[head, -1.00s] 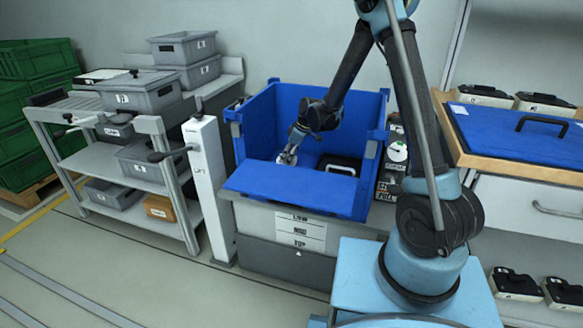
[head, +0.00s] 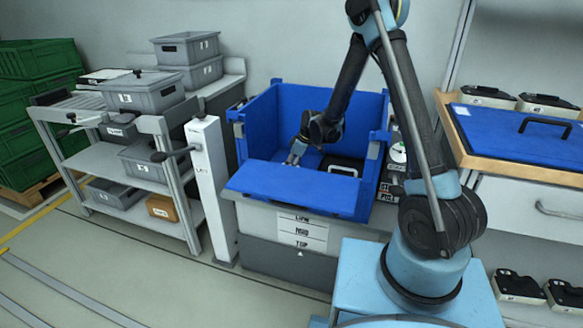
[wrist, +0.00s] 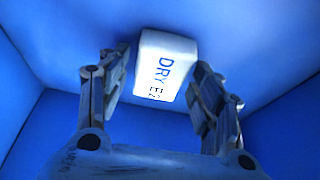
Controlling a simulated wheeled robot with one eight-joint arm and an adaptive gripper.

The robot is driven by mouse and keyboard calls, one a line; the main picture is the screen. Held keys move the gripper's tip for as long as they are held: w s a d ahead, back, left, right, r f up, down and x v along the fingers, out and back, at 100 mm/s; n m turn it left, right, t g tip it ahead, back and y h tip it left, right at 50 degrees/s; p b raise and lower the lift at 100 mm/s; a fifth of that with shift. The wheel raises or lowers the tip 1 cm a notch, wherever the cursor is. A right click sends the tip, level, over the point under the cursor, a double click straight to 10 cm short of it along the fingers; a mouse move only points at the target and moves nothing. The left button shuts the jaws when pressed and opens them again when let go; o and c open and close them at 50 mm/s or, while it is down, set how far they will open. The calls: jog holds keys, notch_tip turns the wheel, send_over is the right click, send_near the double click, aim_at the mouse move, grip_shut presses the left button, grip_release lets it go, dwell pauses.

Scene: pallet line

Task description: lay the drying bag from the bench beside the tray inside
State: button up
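The white drying bag (wrist: 168,65), with blue "DRY" lettering, lies in the blue crate (head: 290,185), seen between and beyond my fingertips in the wrist view. My gripper (wrist: 160,62) is open around it; a gap shows at the left finger, and the right finger overlaps the bag's edge. In the head view my gripper (head: 293,157) is low inside the crate, and the bag is hard to make out there.
A white post (head: 208,190) stands just left of the crate. A grey shelf rack (head: 105,160) with bins is further left. At the right, a bench carries a blue lid-like panel (head: 515,135) with a black handle. The crate walls surround my gripper closely.

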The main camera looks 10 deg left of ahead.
dwell(0.3)
jog(key=v, duration=1.2)
jog(key=shift+r, duration=0.15)
